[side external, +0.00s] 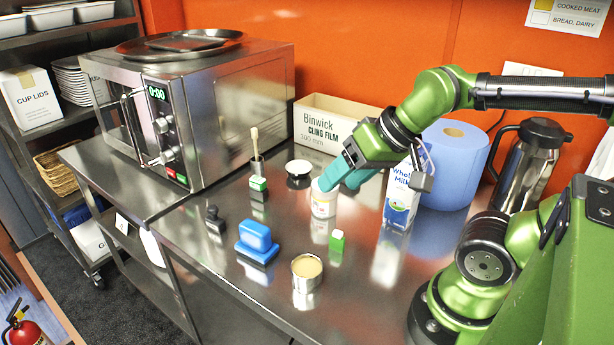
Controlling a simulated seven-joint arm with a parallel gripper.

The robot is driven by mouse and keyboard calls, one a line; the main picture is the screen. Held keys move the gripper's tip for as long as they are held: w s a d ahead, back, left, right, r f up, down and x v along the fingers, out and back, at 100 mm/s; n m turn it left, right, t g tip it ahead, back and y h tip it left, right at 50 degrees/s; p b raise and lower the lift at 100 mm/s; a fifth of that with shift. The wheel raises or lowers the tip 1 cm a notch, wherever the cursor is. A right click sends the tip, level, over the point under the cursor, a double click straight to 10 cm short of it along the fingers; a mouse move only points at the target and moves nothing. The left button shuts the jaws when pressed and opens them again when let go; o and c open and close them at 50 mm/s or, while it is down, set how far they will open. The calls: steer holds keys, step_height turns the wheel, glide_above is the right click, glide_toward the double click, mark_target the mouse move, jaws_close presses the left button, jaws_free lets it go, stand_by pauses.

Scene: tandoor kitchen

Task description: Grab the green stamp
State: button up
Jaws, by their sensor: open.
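Two small green things could be the green stamp, and I cannot tell which. One is a small bright green block (337,240) standing on the steel counter right of the blue block. The other is a green-and-white block (258,183) farther back, in front of a dark cup with a wooden-handled brush. My gripper (341,184) has teal fingers, open and pointing down. It is above and behind the bright green block, by a small white jar (323,201). One finger overlaps the jar's top in the picture; I cannot tell whether they touch.
A milk carton (401,202) and a blue paper roll (454,160) stand close right of my gripper. A blue block on a base (256,241), an open tin (306,273) and a black stamp-like knob (213,218) stand nearer the front.

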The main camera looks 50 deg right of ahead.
steer(key=w+d+f+g, duration=0.1)
steer(key=w+d, duration=0.2)
steer(key=w, duration=0.3)
steer(key=w+d+f+g, duration=0.2)
steer(key=w, duration=0.5)
steer(key=n+h, duration=0.2)
steer(key=n, duration=0.3)
glide_toward(258, 178)
steer(key=x, duration=0.7)
steer(key=shift+w+r, duration=0.1)
steer(key=shift+t, duration=0.3)
steer(key=shift+s+x, duration=0.1)
steer(key=shift+x, duration=1.25)
steer(key=shift+s+x, duration=0.15)
steer(key=shift+x, duration=1.15)
steer(key=shift+a, duration=0.1)
steer(key=shift+c, duration=0.3)
steer(key=c, duration=1)
